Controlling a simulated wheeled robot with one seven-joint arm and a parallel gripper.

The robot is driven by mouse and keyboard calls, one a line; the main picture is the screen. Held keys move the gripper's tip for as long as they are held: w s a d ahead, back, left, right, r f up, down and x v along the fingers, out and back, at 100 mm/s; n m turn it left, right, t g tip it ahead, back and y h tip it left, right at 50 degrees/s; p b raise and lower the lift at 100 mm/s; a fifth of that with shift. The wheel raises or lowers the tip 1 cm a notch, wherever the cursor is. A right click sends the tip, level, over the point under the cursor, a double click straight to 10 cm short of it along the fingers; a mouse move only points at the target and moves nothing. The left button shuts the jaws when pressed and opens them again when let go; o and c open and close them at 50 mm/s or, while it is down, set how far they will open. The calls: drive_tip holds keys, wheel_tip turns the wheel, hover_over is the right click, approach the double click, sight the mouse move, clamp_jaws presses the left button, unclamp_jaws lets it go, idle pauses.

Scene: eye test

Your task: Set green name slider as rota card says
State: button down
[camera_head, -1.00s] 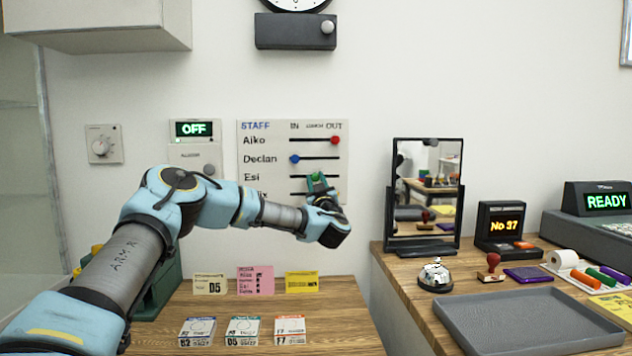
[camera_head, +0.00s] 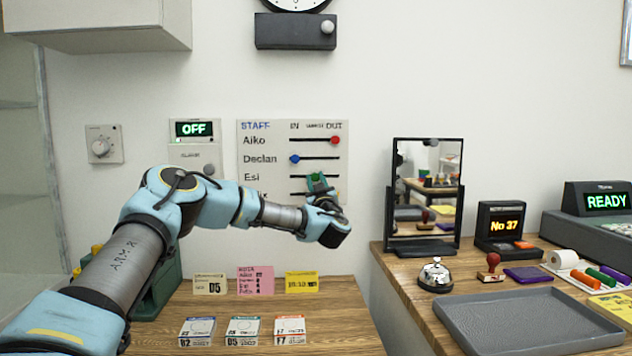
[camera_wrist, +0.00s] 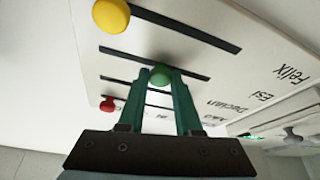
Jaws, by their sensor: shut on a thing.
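The STAFF board (camera_head: 243,145) hangs on the wall, with rows for names and columns headed IN, a small middle label like LUNCH, and OUT. My gripper (camera_head: 318,185) is at the Esi row. In the wrist view its green fingers (camera_wrist: 160,88) are shut on the green knob (camera_wrist: 160,75), around the middle of its slot. The fingers hide part of the slots. The red knob (camera_head: 335,140) is at OUT and the blue knob (camera_head: 294,159) at IN. The yellow knob (camera_wrist: 110,15) shows in the wrist view. The pink rota card (camera_head: 250,284) stands on the desk; its lines are too small to read surely.
Other cards (camera_head: 210,284) and a yellow card (camera_head: 301,283) stand beside the rota card. Small boxes (camera_head: 243,329) lie in front. A mirror (camera_head: 427,190), bell (camera_head: 436,274) and grey tray (camera_head: 530,318) are on the right desk. An OFF display (camera_head: 194,129) is left of the board.

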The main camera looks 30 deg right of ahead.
drive_tip(key=shift+a, duration=0.1)
drive_tip(key=shift+w+a+b, duration=0.15)
drive_tip(key=shift+a+b, duration=0.2)
drive_tip(key=shift+b, duration=0.25)
drive_tip(key=shift+w+a+b, duration=0.4)
drive_tip(key=shift+a, duration=0.4)
drive_tip(key=shift+w+a+b, duration=0.4)
drive_tip(key=shift+a+b, duration=0.05)
drive_tip(key=shift+a, duration=0.4)
drive_tip(key=shift+w+a+b, duration=0.4)
drive_tip(key=shift+a, duration=0.4)
drive_tip(key=c, duration=0.6)
unclamp_jaws()
drive_tip(key=shift+a, duration=0.1)
drive_tip(key=b, duration=0.3)
approach(293, 173)
drive_tip(key=v, duration=0.4)
drive_tip(key=shift+s+a+f, duration=0.15)
drive_tip(key=shift+s, duration=0.15)
